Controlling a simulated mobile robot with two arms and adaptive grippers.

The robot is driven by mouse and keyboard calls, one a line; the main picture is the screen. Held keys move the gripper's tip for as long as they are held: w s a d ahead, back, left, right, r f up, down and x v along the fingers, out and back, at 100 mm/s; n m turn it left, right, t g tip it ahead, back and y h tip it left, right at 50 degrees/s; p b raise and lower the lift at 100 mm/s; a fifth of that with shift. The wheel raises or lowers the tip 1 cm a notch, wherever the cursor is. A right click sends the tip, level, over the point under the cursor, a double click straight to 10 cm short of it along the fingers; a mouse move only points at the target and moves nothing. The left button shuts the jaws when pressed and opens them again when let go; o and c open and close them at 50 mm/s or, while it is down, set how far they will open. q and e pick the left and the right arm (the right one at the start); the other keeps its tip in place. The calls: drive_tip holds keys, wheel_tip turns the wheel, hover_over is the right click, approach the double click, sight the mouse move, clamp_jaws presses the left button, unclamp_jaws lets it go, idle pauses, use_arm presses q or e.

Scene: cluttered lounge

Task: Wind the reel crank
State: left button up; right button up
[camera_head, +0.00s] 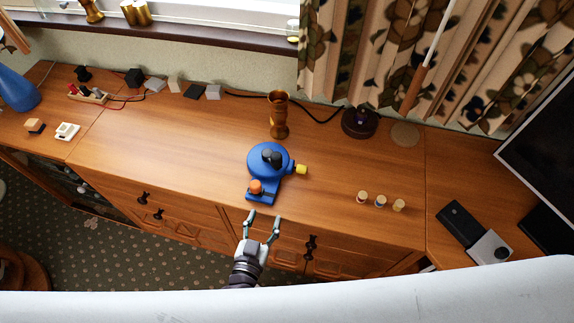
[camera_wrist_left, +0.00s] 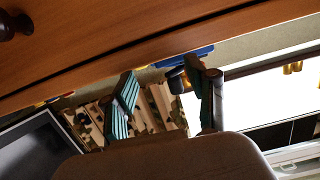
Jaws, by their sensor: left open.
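The blue reel (camera_head: 258,165) stands on the wooden sideboard near its front edge. It has dark knobs (camera_head: 272,157) on top, an orange knob (camera_head: 256,187) on its front foot and a yellow piece (camera_head: 301,169) on its right side. I cannot tell for certain which part is the crank. My left gripper (camera_head: 263,217) is open and empty, just in front of the sideboard edge below the reel, apart from it. In the left wrist view its fingers (camera_wrist_left: 168,95) are spread, with a blue edge (camera_wrist_left: 184,57) of the reel partly visible beyond. My right gripper is not in view.
A brown vase (camera_head: 278,115) stands close behind the reel. Several small pegs (camera_head: 380,201) stand to its right. The sideboard top (camera_head: 190,150) is clear left of the reel. Handled drawers (camera_head: 185,215) face my gripper. A dark round base (camera_head: 360,122) stands at the back.

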sight(275, 161)
use_arm(q)
wheel_tip(275, 161, up, 8)
drive_tip(key=w+d+r+n+t, duration=0.1)
drive_tip(key=w+t, duration=0.1)
drive_tip(key=shift+y, duration=0.3)
drive_tip(key=x, duration=1.3)
drive_tip(key=shift+s+d+f, duration=0.1)
drive_tip(key=shift+d+f, duration=0.05)
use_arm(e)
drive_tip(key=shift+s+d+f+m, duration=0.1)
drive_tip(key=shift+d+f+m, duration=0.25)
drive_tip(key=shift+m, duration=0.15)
